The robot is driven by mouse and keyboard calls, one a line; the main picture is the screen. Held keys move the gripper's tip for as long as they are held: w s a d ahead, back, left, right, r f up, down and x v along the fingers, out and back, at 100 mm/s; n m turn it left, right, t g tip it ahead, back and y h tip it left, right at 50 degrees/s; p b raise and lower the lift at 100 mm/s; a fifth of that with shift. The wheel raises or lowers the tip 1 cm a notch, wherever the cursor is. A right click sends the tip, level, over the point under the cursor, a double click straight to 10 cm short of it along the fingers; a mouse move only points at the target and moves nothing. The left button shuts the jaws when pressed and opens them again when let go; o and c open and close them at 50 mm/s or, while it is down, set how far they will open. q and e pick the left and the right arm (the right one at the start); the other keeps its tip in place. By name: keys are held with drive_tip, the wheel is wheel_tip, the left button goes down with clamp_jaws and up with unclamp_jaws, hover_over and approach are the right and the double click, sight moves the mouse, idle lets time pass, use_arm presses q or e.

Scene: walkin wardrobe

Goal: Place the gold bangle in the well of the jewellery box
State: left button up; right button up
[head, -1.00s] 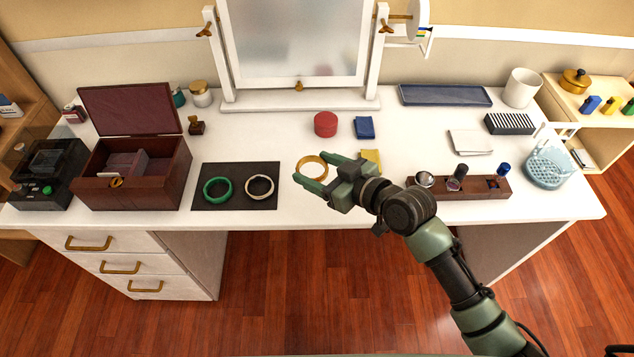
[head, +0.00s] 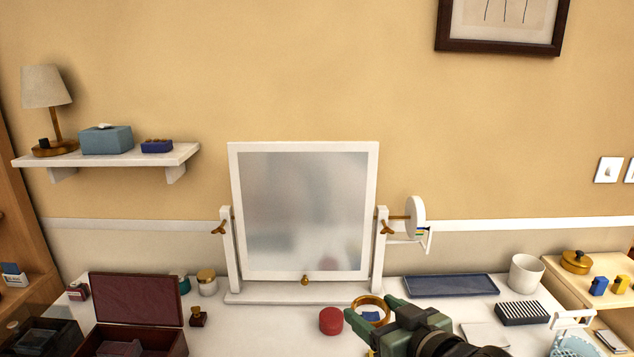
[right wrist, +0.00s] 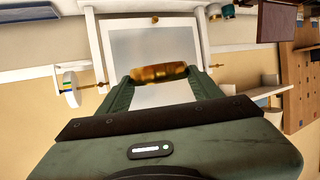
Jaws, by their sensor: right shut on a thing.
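The gold bangle (head: 371,309) is held up above the dressing table, in front of the mirror's right foot. My right gripper (head: 370,312) is shut on it. In the right wrist view the bangle (right wrist: 160,73) spans between the two green fingertips. The open jewellery box (head: 140,320) is at the lower left of the head view, its dark red lid (head: 136,299) raised. A greyish block shows inside it; its front is cut off and the well cannot be made out. My left gripper is not in view.
A white-framed mirror (head: 305,212) stands at the back middle. A red round box (head: 331,320) is left of my right gripper. A gold-lidded jar (head: 207,282) and a small brown stamp-like object (head: 197,316) stand right of the jewellery box. A blue tray (head: 450,286) lies behind on the right.

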drive_tip(key=s+d+r+m+t+h, duration=0.1)
drive_tip(key=s+d+r+m+h, duration=0.1)
drive_tip(key=d+r+m+h, duration=0.55)
drive_tip(key=w+a+f+n+g+y, duration=0.1)
drive_tip(key=a+f+n+g+y, duration=0.3)
drive_tip(key=a+f+n+y, duration=0.8)
drive_tip(key=a+f, duration=0.1)
drive_tip(key=a, duration=0.3)
drive_tip(key=shift+w+a+f, duration=0.3)
drive_tip(key=shift+w+f, duration=0.05)
wheel_tip(320, 180, down, 20)
drive_tip(key=shift+r+b, duration=0.15)
drive_tip(key=shift+b, duration=0.75)
drive_tip(key=shift+f, duration=0.25)
drive_tip(key=o, duration=1.4)
drive_tip(key=shift+r, duration=0.1)
